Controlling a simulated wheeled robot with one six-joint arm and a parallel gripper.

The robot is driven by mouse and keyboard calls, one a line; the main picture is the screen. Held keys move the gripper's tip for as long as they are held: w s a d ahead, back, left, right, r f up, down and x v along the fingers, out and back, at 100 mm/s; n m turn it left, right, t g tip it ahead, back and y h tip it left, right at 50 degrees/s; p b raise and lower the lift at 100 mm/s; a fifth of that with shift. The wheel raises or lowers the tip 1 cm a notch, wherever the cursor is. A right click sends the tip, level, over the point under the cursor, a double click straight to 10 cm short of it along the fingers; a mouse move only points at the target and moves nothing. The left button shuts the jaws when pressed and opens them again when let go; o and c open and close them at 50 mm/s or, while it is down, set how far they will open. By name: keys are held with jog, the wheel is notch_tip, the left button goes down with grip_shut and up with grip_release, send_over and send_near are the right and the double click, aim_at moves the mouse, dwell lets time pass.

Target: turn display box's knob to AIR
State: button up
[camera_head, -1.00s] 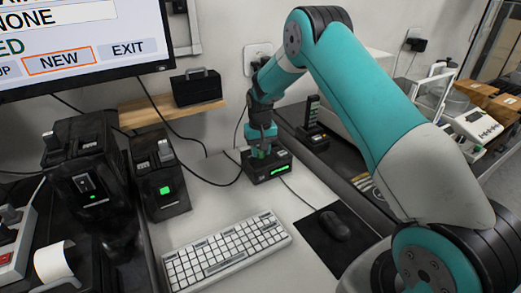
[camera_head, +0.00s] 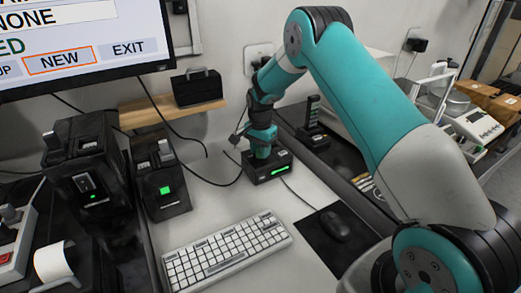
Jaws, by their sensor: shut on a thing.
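The display box (camera_head: 281,171) is a small black box with a lit green strip on its front, on the light table behind the keyboard. My gripper (camera_head: 262,151) points down onto the top of the box and is shut on what is there, which I take to be the knob. The knob itself is hidden by my gripper. I cannot read any AIR marking or the knob's setting at this size.
A white keyboard (camera_head: 226,250) lies in front of the box. A mouse (camera_head: 335,226) on a dark mat is to the right. Two black devices with green lights, one of them here (camera_head: 160,185), stand left. A monitor (camera_head: 80,45) hangs upper left. A handset in a dark stand (camera_head: 313,122) is behind right.

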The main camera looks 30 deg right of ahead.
jog(key=m, duration=0.6)
jog(key=shift+w+d+r, duration=0.1)
jog(key=shift+m, duration=0.3)
dwell(0.3)
jog(key=o, duration=0.9)
jog(key=shift+o, duration=0.2)
notch_tip(320, 180, up, 17)
jog(key=b, duration=0.1)
jog(key=shift+r, duration=0.2)
